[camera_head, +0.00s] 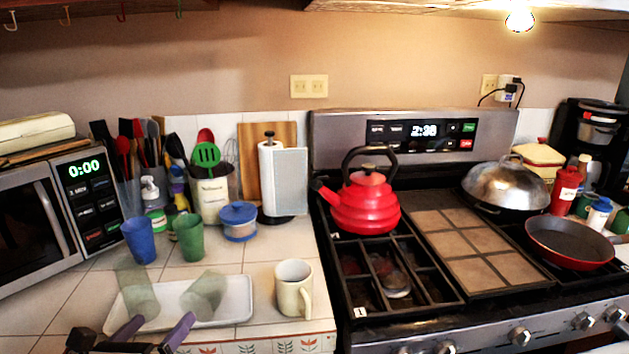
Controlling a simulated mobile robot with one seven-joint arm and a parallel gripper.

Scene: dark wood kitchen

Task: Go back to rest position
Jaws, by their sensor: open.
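My gripper (162,322) shows at the bottom left edge, with two purple-grey fingers spread apart. It is open, and nothing shows between the fingers. The fingers overlap the front of a white rectangular tray (240,302) in the picture; I cannot tell their height above it. Two see-through greenish cups show at the tray: one (136,287) stands at its left end, and the other (203,294) looks tilted or lying near its middle. Most of my arm is out of view.
A cream mug (294,289) stands right of the tray. A blue cup (138,240), a green cup (188,238) and a blue-lidded jar (238,222) stand behind. A microwave (45,215) is at left. The stove at right holds a red kettle (365,207) and a pan (568,243).

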